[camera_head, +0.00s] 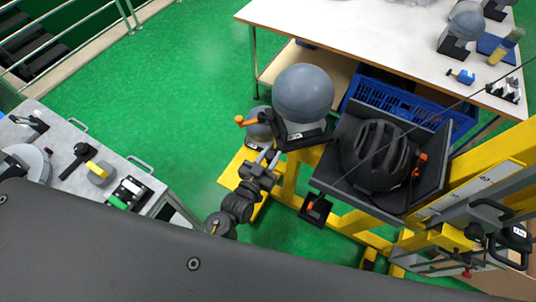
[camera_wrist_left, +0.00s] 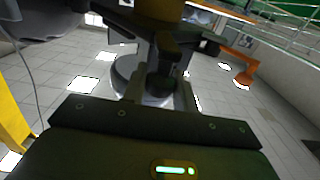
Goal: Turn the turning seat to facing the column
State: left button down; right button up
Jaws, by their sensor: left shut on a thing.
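The turning seat (camera_head: 309,138) is a dark block on the yellow frame, with a large grey ball (camera_head: 303,92) resting on it. An orange-knobbed lever (camera_head: 250,119) sticks out to its left and also shows in the wrist view (camera_wrist_left: 241,66). My left gripper (camera_head: 266,161) is just below and left of the seat. In the wrist view its fingers (camera_wrist_left: 162,92) are shut on a dark part under the seat, which they partly hide. The yellow column (camera_head: 474,194) with a scale stands at the right. My right gripper is not in view.
A dark tray (camera_head: 331,178) holding a black helmet (camera_head: 379,156) stands right of the seat. A blue crate (camera_head: 452,121) sits behind, under a white table (camera_head: 350,34). A grey cart (camera_head: 70,137) stands left. Green floor (camera_head: 180,90) is clear between cart and table.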

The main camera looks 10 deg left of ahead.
pick_arm(q)
jog(key=shift+d, duration=0.1)
jog(key=c, duration=1.1)
grip_release()
jog(key=shift+c, duration=0.2)
jog(key=b+v, duration=0.3)
jog(key=v, duration=0.7)
jog(key=shift+s, duration=0.3)
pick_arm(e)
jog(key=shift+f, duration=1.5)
pick_arm(q)
jog(key=shift+c, duration=0.3)
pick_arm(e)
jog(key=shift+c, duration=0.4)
